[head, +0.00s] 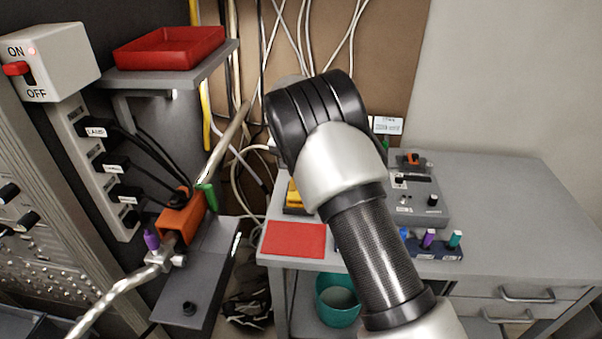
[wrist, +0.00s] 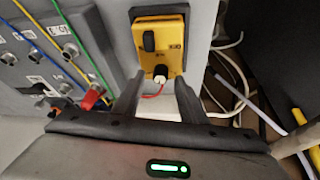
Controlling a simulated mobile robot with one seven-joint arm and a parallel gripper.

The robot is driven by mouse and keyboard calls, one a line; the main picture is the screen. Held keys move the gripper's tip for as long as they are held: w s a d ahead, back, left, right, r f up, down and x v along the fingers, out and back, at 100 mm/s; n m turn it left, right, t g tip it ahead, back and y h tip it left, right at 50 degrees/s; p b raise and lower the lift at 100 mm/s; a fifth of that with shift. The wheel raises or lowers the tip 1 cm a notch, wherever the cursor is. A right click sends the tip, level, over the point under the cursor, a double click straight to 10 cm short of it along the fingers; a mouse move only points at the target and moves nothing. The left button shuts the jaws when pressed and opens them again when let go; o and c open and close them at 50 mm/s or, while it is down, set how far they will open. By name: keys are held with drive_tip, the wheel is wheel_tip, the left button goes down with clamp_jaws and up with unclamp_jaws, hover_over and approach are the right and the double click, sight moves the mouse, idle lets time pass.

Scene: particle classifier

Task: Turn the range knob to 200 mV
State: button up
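A yellow box (wrist: 174,29) in a dark holder lies just beyond the fingertips. It has a black knob or switch (wrist: 149,41) and small markings too small to read. A pale plug (wrist: 154,79) with a red wire sits at its lower edge. A yellow box (head: 293,196) also shows in the head view, mostly hidden by my arm. I cannot tell which control is the range knob, and no 200 mV mark is legible. My gripper is hidden in the head view.
A grey panel (wrist: 33,66) with sockets, a black knob and coloured wires is at the left of the wrist view. A grey control box (head: 419,205) and plug stand (head: 436,250) are on the desk (head: 520,215). White cables hang behind. The desk's right side is clear.

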drive_tip(key=p+v, duration=0.1)
drive_tip(key=v, duration=1.5)
drive_tip(key=shift+s, duration=0.1)
